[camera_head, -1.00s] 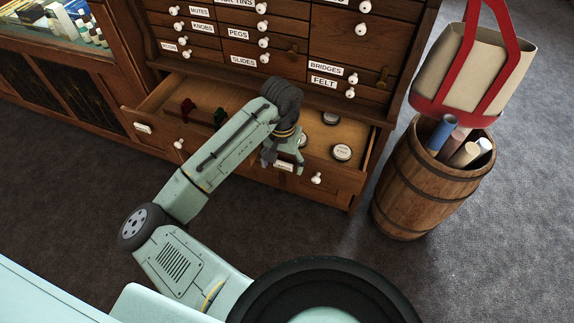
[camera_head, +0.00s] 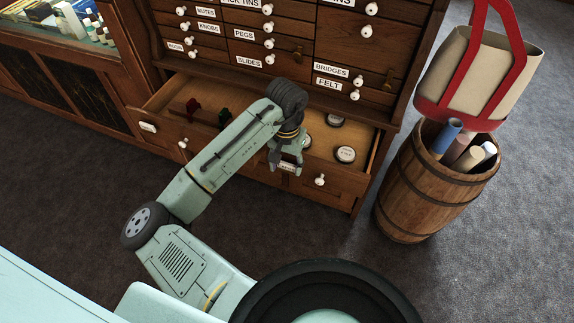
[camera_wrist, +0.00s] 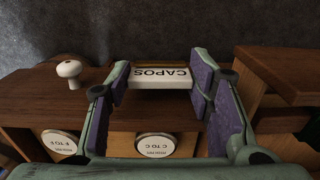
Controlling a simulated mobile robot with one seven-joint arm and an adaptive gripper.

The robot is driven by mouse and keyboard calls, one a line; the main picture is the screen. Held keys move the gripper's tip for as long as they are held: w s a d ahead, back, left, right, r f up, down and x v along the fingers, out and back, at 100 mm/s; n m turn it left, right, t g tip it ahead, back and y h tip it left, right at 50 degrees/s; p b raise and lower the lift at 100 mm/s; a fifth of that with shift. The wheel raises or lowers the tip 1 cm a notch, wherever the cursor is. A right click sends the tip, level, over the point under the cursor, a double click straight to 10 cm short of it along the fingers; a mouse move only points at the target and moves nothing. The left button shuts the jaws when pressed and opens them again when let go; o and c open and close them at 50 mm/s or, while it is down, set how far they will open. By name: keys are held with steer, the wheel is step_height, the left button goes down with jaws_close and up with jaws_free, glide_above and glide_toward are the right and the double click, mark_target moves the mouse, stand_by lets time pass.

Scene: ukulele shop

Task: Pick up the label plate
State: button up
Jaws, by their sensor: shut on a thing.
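The label plate is a small white plate with black letters reading CAPOS, upside down in the wrist view (camera_wrist: 160,77). My gripper (camera_wrist: 160,72) is shut on it, with one purple-padded finger at each end. In the head view, my gripper (camera_head: 287,168) is at the front of the open drawer, and the plate (camera_head: 288,166) shows as a small white patch between the fingers. A brass-coloured edge shows along the plate in the wrist view. I cannot tell whether the plate still touches the drawer front.
The open drawer (camera_head: 352,178) holds round white-lidded tins (camera_head: 345,154) and red and green items (camera_head: 224,116). A white knob (camera_head: 320,180) sticks out from its front. A wooden barrel (camera_head: 425,195) with rolled tubes stands at the right. The carpet in front is clear.

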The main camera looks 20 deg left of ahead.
steer(key=shift+r, duration=0.45)
steer(key=shift+s+a+r+b, duration=0.15)
steer(key=shift+r+b, duration=0.1)
steer(key=shift+r, duration=0.4)
steer(key=shift+s+d+r+b, duration=0.15)
steer(key=shift+r+b, duration=0.1)
steer(key=shift+r, duration=0.35)
steer(key=s+a+b, duration=0.1)
steer(key=s+a, duration=0.1)
steer(key=s, duration=0.5)
steer(key=s+a+r+b, duration=0.1)
steer(key=s+a, duration=0.1)
steer(key=s, duration=0.5)
steer(key=shift+s+a+r, duration=0.25)
steer(key=shift+s+r, duration=0.05)
